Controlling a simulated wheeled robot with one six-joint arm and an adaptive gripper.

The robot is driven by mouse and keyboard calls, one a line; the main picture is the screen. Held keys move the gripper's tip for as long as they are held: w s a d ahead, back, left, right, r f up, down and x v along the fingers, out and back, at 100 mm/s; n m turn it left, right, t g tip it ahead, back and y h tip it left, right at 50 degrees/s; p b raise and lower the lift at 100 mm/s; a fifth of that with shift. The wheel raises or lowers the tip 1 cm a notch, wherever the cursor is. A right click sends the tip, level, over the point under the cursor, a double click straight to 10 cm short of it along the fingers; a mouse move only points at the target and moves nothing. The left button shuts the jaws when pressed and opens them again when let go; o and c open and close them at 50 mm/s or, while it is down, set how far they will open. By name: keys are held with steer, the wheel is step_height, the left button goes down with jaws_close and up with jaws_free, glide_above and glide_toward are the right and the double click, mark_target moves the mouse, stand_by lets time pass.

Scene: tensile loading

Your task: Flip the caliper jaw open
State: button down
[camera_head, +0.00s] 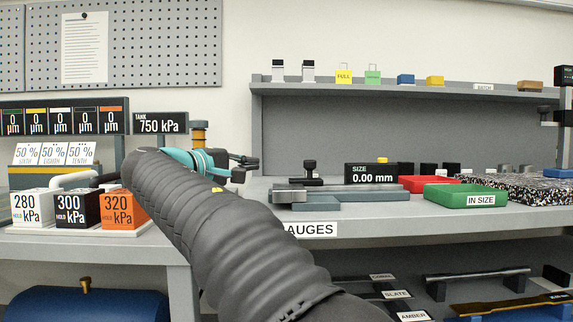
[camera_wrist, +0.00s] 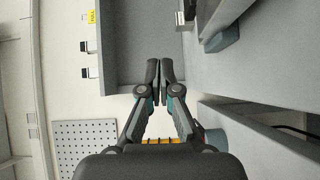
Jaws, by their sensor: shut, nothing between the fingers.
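The caliper (camera_head: 345,194) appears to be the grey device with a blue-grey base and a dark upright knob (camera_head: 310,170), lying on the gauges bench in the head view. I cannot tell the state of its jaw. Part of what looks like the same device shows at the top right of the wrist view (camera_wrist: 219,36). My gripper (camera_head: 246,168) is to the left of it and apart from it, in the air by the bench's left end. In the wrist view my gripper (camera_wrist: 159,72) is shut and empty.
A size display (camera_head: 372,174) reads 0.00 mm behind the caliper. A red tray (camera_head: 425,183) and a green tray marked IN SIZE (camera_head: 465,196) stand to its right. A shelf (camera_head: 370,89) overhangs the bench. Pressure blocks (camera_head: 78,208) stand on the left table.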

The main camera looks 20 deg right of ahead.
mark_target(292, 179)
steer(key=x, duration=1)
steer(key=shift+s+d+b, duration=0.5)
steer(key=shift+s+d, duration=0.4)
steer(key=shift+s+d+f, duration=0.1)
steer(key=shift+s+d, duration=0.3)
steer(key=shift+d, duration=0.15)
